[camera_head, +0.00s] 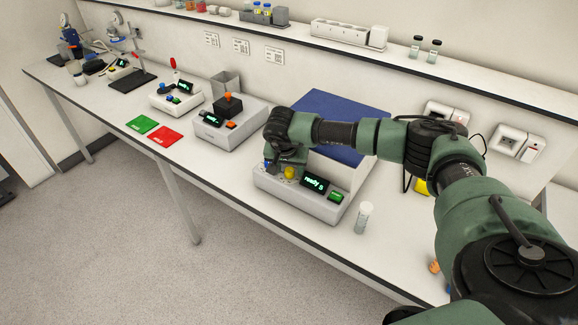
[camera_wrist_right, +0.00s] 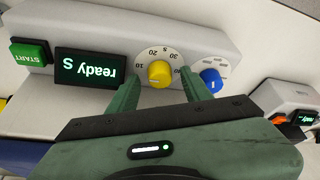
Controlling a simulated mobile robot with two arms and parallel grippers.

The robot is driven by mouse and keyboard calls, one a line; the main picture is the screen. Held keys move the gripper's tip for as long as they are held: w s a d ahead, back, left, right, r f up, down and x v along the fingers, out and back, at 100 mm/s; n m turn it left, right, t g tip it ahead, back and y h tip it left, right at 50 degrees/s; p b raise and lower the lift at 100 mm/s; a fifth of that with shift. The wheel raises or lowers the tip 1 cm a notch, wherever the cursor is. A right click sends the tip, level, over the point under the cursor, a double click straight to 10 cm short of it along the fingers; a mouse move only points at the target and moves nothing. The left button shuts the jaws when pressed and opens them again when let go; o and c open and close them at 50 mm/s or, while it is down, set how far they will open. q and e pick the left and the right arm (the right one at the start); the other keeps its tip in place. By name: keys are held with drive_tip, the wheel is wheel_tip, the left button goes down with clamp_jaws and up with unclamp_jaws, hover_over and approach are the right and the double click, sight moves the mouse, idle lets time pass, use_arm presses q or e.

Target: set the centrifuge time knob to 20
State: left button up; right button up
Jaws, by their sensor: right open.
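The centrifuge (camera_head: 300,204) is a white box with a blue lid (camera_head: 338,120), on the bench. Its front has a yellow knob (camera_head: 290,173), a blue knob (camera_head: 270,166), a lit display (camera_head: 315,183) with "ready" and a green START button (camera_head: 336,196). My right gripper (camera_head: 287,161) is right over the knobs. In the right wrist view the yellow knob (camera_wrist_right: 160,74) sits on a white dial with small numbers, seen upside down. My open right gripper (camera_wrist_right: 159,82) has one finger on each side of it, with gaps visible. The exact setting is too small to read. My left gripper is out of view.
The blue knob (camera_wrist_right: 211,80) is close beside one finger. A capped vial (camera_head: 363,217) stands right of the centrifuge. Another device (camera_head: 228,127) with an orange button is to the left, with green (camera_head: 142,124) and red (camera_head: 165,136) mats beyond.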

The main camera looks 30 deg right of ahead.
clamp_jaws()
